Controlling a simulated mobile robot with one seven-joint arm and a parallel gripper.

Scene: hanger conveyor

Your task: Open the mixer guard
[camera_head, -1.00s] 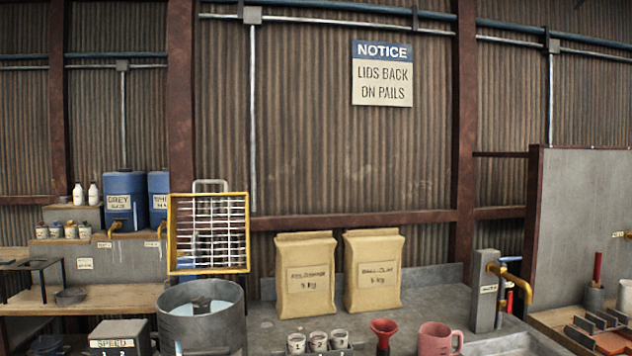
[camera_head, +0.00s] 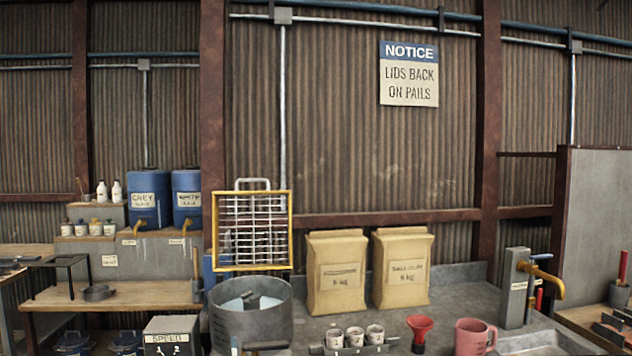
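The mixer is a grey round drum (camera_head: 252,326) at the lower middle left, with its open top showing a pale inside and a dark paddle (camera_head: 262,303). The mixer guard, a yellow square frame with pale bars (camera_head: 252,268), stands upright at the back of the drum, clear of its opening. A grey loop handle (camera_head: 252,181) is on the guard's top edge. My gripper is not in view, and nothing of it shows near the guard.
A speed box (camera_head: 172,338) stands left of the drum. Two tan bags (camera_head: 337,277) stand on the grey bench to its right. Small cups (camera_head: 355,336), a red funnel (camera_head: 420,328) and a pink jug (camera_head: 471,338) line the front. A yellow tap (camera_head: 545,277) is farther right.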

